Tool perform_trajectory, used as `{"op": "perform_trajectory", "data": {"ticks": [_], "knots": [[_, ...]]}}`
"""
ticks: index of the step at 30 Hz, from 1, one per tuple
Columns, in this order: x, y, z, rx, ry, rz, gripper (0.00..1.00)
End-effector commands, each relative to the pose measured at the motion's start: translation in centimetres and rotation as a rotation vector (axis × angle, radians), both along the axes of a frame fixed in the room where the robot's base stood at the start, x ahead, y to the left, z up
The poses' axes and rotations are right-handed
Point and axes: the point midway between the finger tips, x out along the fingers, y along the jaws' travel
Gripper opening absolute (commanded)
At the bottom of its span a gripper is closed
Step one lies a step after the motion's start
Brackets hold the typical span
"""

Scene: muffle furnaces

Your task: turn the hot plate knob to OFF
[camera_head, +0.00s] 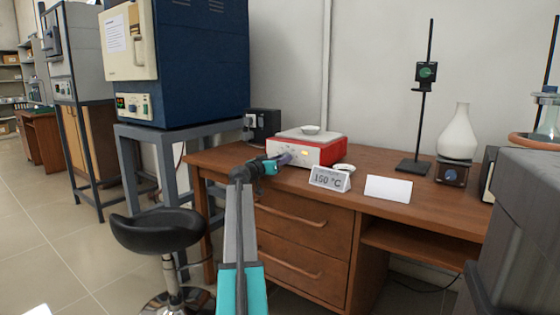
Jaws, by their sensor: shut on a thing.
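The hot plate (325,152) is a red and white box on the wooden desk, with a small white dish (310,129) on its top. A small yellowish light glows on its front panel. My gripper (285,159) is at the left part of that front panel, its jaws shut on the knob. The fingers hide the knob and its markings, so I cannot tell which way it points.
A "150 °C" sign (330,179), a small white dish (344,168) and a blank white card (388,188) stand in front of the hot plate. A black stool (158,230) stands left of my arm. A blue furnace (200,65) is at the left.

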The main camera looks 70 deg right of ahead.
Motion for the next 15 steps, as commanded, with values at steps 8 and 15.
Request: {"op": "perform_trajectory", "data": {"ticks": [8,15], "knots": [[0.51,-0.04,0.19,-0.004,-0.001,0.011,0.48],[0.28,-0.03,0.11,-0.002,-0.001,0.006,0.48]]}}
